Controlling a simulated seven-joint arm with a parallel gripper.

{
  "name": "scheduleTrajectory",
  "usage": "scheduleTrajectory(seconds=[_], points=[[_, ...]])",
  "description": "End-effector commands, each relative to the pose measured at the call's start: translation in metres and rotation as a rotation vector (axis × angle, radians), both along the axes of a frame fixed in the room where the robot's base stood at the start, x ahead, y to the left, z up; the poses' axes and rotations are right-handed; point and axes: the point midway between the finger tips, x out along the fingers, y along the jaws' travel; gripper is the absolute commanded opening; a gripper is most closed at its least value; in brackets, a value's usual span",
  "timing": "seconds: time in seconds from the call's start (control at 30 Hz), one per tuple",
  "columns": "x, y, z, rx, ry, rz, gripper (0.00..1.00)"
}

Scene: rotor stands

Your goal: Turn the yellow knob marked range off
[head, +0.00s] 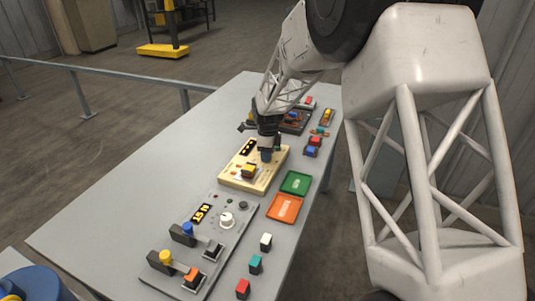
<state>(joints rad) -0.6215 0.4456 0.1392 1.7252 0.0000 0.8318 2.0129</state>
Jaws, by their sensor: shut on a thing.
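My gripper (267,154) points down onto the cream panel (232,176), at the right part of its far half. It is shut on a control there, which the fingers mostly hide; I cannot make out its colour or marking. The cream panel has a lit display (248,147), a yellow-topped switch (249,168) in front of my gripper and small round buttons. A yellow cap (166,257) sits on a lever of the grey panel nearer the camera. No range label is readable, so I cannot tell which control bears it.
The grey panel (236,238) carries a white dial (226,219), a display and levers. Green (295,183) and orange (285,208) trays lie right of the panels. Loose coloured blocks stand along the right edge. The table's left side (130,215) is clear.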

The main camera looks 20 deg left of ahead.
Motion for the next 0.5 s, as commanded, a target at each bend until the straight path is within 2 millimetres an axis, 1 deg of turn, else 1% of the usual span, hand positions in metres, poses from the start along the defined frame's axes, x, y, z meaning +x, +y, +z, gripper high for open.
scheduleTrajectory(seconds=[0.5], points=[[0.0001,0.0003,0.0013,0.001,-0.002,0.461,0.12]])
